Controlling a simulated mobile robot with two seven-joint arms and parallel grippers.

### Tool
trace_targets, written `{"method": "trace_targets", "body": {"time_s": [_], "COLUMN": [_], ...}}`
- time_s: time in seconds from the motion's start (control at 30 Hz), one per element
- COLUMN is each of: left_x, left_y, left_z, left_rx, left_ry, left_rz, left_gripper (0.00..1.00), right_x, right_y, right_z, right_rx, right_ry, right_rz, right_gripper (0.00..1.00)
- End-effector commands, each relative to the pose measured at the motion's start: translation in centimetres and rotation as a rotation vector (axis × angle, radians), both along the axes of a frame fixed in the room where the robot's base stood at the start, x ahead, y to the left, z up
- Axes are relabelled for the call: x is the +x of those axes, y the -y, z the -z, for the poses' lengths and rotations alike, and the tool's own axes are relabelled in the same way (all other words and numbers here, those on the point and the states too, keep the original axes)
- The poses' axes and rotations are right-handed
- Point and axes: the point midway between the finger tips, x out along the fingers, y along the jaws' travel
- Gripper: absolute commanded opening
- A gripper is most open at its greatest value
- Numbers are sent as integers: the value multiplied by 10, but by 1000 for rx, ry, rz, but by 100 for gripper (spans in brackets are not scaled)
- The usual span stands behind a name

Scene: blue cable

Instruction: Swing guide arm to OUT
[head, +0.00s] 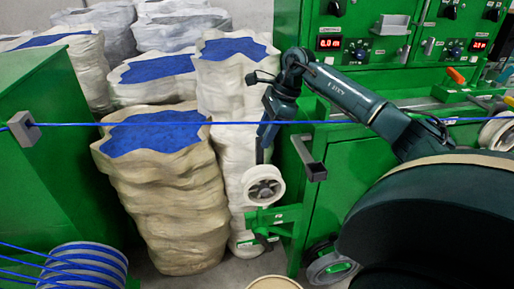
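A white pulley wheel (264,185) hangs on a small upright post (259,152) beside a green bracket (272,222), low at the front of the green machine. These look like the guide arm, but I see no OUT label. My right gripper (264,140) points down from the bent dark arm, just above the wheel, at the top of the post. Its fingers are small and dark, and I cannot tell whether they are closed on the post. My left gripper is not in view.
A blue cable (185,124) runs across the view from a grey block (24,129) and passes by my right gripper. A dark bar handle (309,158) juts from the green machine (350,165). Sacks of blue material (170,200) stand behind. A reel (85,268) is at lower left.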

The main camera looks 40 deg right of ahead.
Motion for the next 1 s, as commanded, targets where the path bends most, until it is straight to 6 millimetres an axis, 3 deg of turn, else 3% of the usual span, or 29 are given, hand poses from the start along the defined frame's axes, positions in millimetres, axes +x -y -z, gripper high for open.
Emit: {"method": "trace_targets", "body": {"time_s": [0.1, 0.3, 0.7, 1.0], "left_x": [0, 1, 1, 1], "left_y": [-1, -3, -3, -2], "left_z": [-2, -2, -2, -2], "left_rx": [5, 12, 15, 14], "left_ry": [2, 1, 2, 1], "left_rz": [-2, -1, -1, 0], "left_gripper": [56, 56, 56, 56], "right_x": [4, 9, 10, 10], "right_y": [-9, -17, -19, -19], "right_z": [21, 44, 51, 51], "right_rx": [2, 1, 1, 1], "right_ry": [-3, 0, 0, 0], "right_rz": [-2, 0, 0, 0], "right_gripper": [40, 40, 40, 15]}}
